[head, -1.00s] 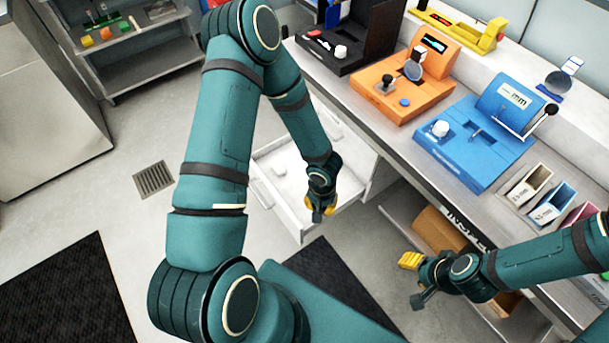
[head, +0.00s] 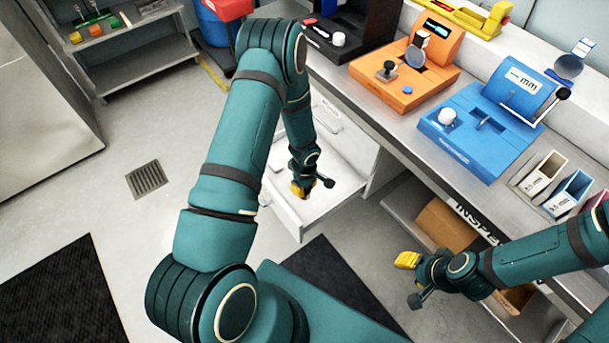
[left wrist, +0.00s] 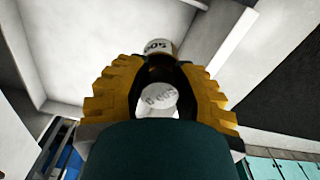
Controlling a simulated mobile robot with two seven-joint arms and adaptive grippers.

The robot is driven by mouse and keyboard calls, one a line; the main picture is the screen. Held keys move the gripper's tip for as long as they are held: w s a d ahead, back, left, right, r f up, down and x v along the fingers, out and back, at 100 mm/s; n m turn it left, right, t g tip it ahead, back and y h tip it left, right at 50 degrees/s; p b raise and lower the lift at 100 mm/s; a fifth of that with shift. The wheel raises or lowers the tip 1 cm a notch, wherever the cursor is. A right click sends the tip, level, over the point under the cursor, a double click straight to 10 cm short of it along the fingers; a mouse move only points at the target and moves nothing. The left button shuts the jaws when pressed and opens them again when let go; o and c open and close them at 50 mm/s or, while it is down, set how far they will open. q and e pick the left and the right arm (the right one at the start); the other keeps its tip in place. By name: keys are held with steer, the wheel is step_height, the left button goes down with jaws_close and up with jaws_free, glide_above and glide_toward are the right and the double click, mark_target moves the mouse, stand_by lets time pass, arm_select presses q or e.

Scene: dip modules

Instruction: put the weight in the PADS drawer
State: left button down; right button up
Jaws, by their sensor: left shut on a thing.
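My left gripper (head: 303,190) is over the open white drawer (head: 322,210) under the workbench. In the left wrist view its yellow fingers (left wrist: 160,66) are shut on the weight (left wrist: 158,97), a small pale piece with "50" lettering. A second lettered pale part (left wrist: 158,47) shows at the fingertips; I cannot tell if it belongs to the same weight. The fingers hide the weight in the head view. No drawer label is readable. My right gripper (head: 408,262) is at the lower right, beside the bench's lower shelf; its finger gap is not clear.
Orange (head: 405,75) and blue (head: 480,130) instruments stand on the bench. Small bins (head: 545,180) are at the right. A cardboard box (head: 445,225) sits on the lower shelf. The floor left of the drawer is open, with a drain grate (head: 147,179).

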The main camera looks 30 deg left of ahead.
arm_select(q)
steer(key=w+a+f+n+b, duration=0.1)
steer(key=w+f+n, duration=0.1)
steer(key=f, duration=0.1)
steer(key=w+a+f+n+b, duration=0.1)
steer(key=a+f+n, duration=0.1)
steer(key=f, duration=0.1)
steer(key=w+a+f+n+b, duration=0.1)
steer(key=w+a+f+n, duration=0.1)
steer(key=f+n, duration=0.1)
steer(key=shift+w+a+f+b, duration=0.1)
steer(key=shift+w+f+b, duration=0.25)
steer(key=shift+f, duration=0.25)
steer(key=shift+f+b, duration=0.55)
steer(key=shift+f, duration=1.5)
steer(key=shift+f, duration=0.15)
steer(key=c, duration=0.8)
jaws_free()
steer(key=shift+c, duration=0.2)
steer(key=shift+o, duration=0.3)
